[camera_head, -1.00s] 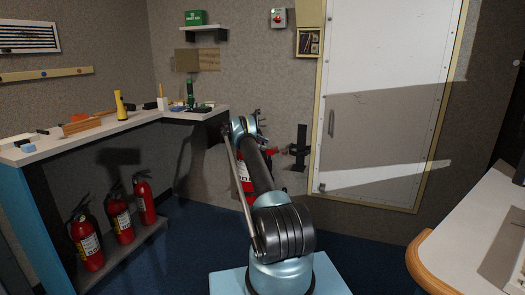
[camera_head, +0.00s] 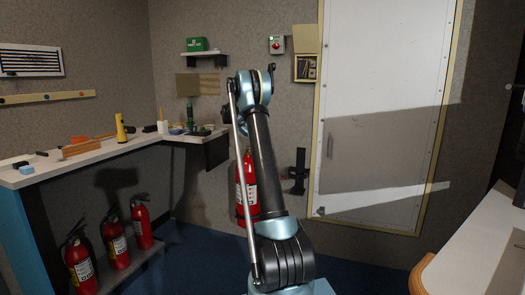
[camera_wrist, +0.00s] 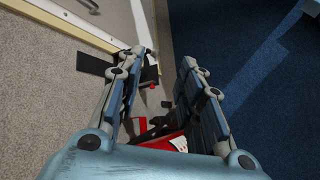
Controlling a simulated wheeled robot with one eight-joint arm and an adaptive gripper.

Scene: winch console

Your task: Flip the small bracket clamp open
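A black wall bracket (camera_head: 298,172) stands upright on the wall, left of the white door. I cannot make out for sure which part is the small clamp or whether it is open. In the wrist view, dark bracket parts (camera_wrist: 150,76) with a small red piece show beyond my fingers. My gripper (camera_wrist: 163,57) is open and empty, with its fingers apart and pointing toward these parts. In the head view my arm hides the gripper. A red extinguisher (camera_head: 246,190) hangs on the wall, partly behind my arm; red also shows low between my fingers in the wrist view.
Several red extinguishers (camera_head: 115,240) stand on a low shelf under the workbench (camera_head: 100,152) at left. A white door (camera_head: 385,100) is to the right of the bracket. A pale desk (camera_head: 480,250) is at the right front. Blue floor between is clear.

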